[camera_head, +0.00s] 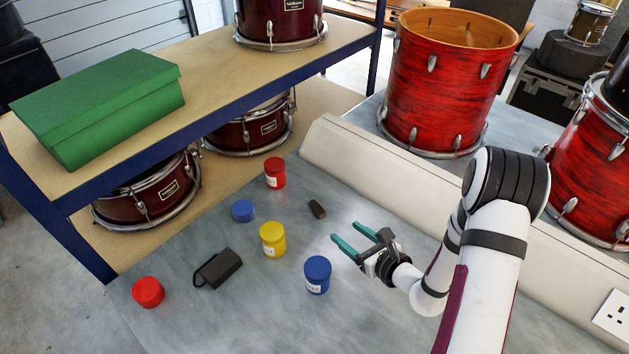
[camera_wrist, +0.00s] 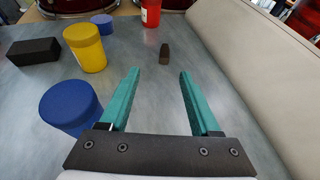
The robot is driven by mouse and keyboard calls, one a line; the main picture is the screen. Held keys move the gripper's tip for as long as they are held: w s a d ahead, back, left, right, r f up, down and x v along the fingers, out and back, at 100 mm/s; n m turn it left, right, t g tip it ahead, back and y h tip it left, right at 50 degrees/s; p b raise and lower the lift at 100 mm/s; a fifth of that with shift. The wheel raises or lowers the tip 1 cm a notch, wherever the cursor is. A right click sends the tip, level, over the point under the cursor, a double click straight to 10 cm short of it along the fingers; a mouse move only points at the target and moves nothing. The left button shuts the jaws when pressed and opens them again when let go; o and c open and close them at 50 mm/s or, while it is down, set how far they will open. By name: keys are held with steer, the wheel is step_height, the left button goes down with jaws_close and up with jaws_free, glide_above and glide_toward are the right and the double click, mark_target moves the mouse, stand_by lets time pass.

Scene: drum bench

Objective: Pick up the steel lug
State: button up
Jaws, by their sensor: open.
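A small dark brown, rounded block (camera_head: 317,209) lies on the grey bench top; it is the only loose lug-like piece I see, and I cannot tell whether it is steel. It also shows in the wrist view (camera_wrist: 164,54), beyond the fingertips and roughly in line with the gap between them. My gripper (camera_head: 347,231) has two teal fingers, spread apart with nothing between them. In the wrist view my gripper (camera_wrist: 160,73) stops short of the block, not touching it.
A blue-lidded jar (camera_head: 317,275) stands close left of my gripper. A beige ledge (camera_head: 380,185) runs along the right.

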mark_target(319, 209)
steer(key=x, duration=1)
steer(key=d+f+x, duration=0.1)
steer(key=x, duration=0.4)
steer(key=shift+w+a+f, duration=0.1)
steer(key=shift+w+a, duration=0.05)
steer(key=shift+w, duration=0.25)
jaws_close()
